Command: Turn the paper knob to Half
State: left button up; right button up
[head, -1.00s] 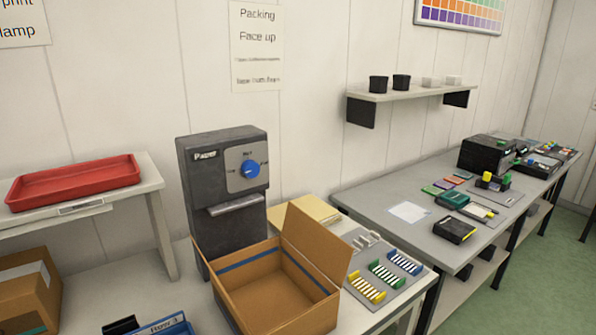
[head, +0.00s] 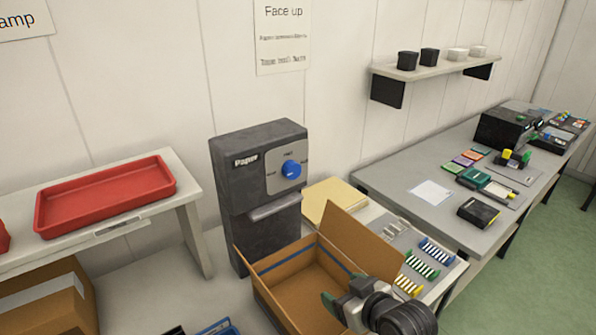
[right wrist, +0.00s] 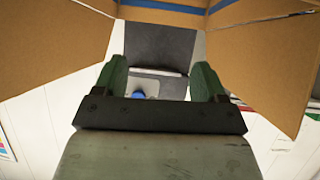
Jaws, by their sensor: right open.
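The dark grey paper dispenser (head: 236,186) stands against the wall at the middle of the head view, labelled "Paper". Its blue knob (head: 291,169) sits on a grey dial plate with small marks around it, too small to read surely. My right gripper (head: 340,299) is in the head view at the lower right, over the near part of the open cardboard box, well apart from the knob. In the right wrist view its two green fingers (right wrist: 158,78) are spread with nothing between them, and part of the blue knob (right wrist: 138,95) shows beyond. My left gripper is not in view.
The open cardboard box (head: 277,285) stands in front of the dispenser, its raised flap (head: 348,239) to the right. A red tray (head: 104,196) lies on the left shelf. Yellow paper (head: 322,196) and colored racks (head: 422,268) are to the right. Air before the knob looks clear.

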jog(key=w+a+r+n+t+y, duration=0.1)
jog(key=w+a+r+t+y, duration=0.1)
jog(key=w+r, duration=0.4)
jog(key=n+t+y, duration=0.2)
send_near(295, 172)
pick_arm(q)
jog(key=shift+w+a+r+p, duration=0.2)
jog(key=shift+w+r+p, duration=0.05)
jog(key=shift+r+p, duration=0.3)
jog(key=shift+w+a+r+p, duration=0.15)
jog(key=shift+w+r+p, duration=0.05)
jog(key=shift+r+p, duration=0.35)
pick_arm(e)
jog(key=x, duration=0.9)
jog(key=shift+s, duration=0.1)
jog(key=c, duration=0.9)
